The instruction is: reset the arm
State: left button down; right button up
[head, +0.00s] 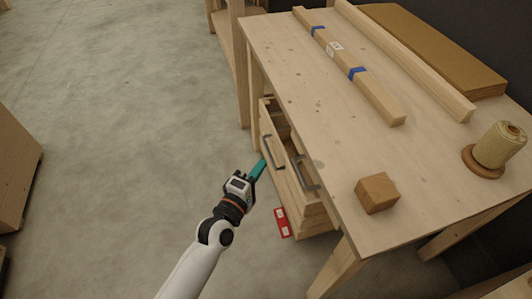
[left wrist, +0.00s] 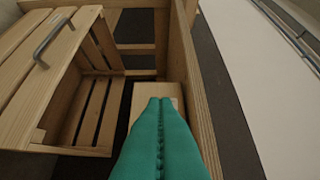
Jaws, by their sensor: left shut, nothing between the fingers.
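My left gripper (head: 259,168) has teal fingers and is just left of the drawer unit under the wooden table. In the left wrist view the teal fingers (left wrist: 160,135) are closed together with nothing between them. The wooden drawer unit (head: 290,190) has dark metal handles, and a drawer stands partly open. A drawer front with its handle (left wrist: 45,45) also shows in the left wrist view at the upper left. My right gripper is not in view.
The table (head: 290,60) carries taped wooden beams (head: 345,60), a wood block (head: 376,193), a twine spool (head: 495,150) and a brown board (head: 440,45). A red item (head: 282,222) lies by the drawer unit.

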pick_arm(q)
jog(key=shift+s, duration=0.2)
jog(key=s+a+f+m+g+y+p, duration=0.2)
jog(key=s+a+f, duration=0.15)
jog(key=f, duration=0.45)
jog(key=s+a+f+m+g+y+p, duration=0.1)
jog(key=s+a+f+m+g+p, duration=0.2)
jog(key=s+f, duration=0.35)
jog(key=s+a+f+m+g+y+p, duration=0.2)
jog(key=a+f, duration=0.1)
jog(key=f, duration=0.7)
jog(key=s+a+f+m+g+y+p, duration=0.1)
jog(key=s+a+f+m+g+p, duration=0.1)
jog(key=s, duration=0.8)
jog(key=s+a+f+m+g+y+p, duration=0.1)
jog(key=s+a+f+m+g+p, duration=0.1)
jog(key=s+a+f, duration=0.3)
jog(key=s+a+f+m+g+y+p, duration=0.1)
jog(key=s+a+f+m+g+p, duration=0.1)
jog(key=s, duration=1.2)
jog(key=shift+s+a+f+m+g, duration=0.3)
jog(key=shift+a+f+m+g, duration=0.5)
jog(key=shift+a+m+g, duration=0.2)
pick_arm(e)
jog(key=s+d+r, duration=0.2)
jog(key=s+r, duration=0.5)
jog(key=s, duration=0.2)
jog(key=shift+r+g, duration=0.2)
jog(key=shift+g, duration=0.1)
